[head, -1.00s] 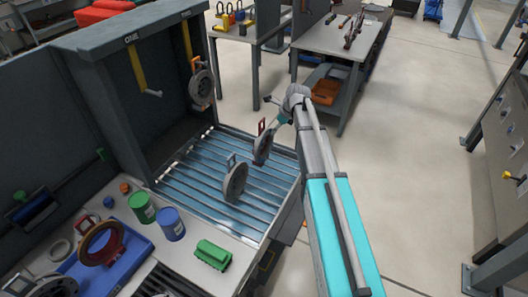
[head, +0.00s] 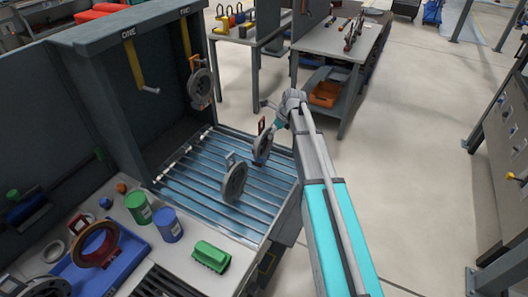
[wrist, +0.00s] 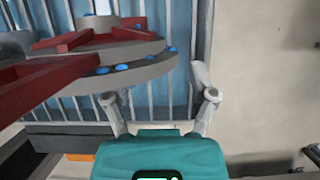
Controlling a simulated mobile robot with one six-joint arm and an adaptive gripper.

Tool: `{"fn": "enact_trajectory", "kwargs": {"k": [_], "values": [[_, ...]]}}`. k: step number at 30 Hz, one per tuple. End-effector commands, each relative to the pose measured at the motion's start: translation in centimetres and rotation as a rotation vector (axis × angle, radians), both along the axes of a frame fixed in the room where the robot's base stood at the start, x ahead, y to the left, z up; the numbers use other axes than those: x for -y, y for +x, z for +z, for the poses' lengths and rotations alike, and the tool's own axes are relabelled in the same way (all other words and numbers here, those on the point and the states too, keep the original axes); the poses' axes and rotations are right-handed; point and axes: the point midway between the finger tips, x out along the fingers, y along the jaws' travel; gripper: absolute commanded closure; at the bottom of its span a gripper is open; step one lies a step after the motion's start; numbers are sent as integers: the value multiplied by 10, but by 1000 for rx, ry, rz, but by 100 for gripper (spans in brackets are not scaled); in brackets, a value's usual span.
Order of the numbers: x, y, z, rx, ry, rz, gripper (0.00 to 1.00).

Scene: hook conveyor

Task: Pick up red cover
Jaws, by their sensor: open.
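A grey round cover with a red handle (head: 262,146) stands upright on the roller conveyor (head: 195,205), at its right side. In the wrist view this cover (wrist: 120,55) is close, with red bars and blue dots on its grey disc. My gripper (head: 277,123) is open beside the cover's upper right in the head view. In the wrist view its two fingers (wrist: 160,90) are spread apart in front of the disc. I cannot tell whether they touch it. A brownish-red ring-shaped part (head: 97,244) lies in the blue tray (head: 128,262).
A second grey cover (head: 233,182) stands on the rollers nearby. Another with an orange handle (head: 200,88) hangs from the yellow hook marked TWO. A green can (head: 139,207), a blue can (head: 168,225) and a green block (head: 210,256) stand on the near bench. Open floor lies right.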

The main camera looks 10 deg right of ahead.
Motion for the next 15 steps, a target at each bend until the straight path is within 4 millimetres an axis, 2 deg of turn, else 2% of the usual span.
{"fn": "enact_trajectory", "kwargs": {"k": [1, 6, 15], "values": [[-1, 2, -8, 0, 0, 0, 26], [-5, 4, -17, 0, 0, 0, 26], [-7, 5, -20, 0, 0, 0, 26]]}}
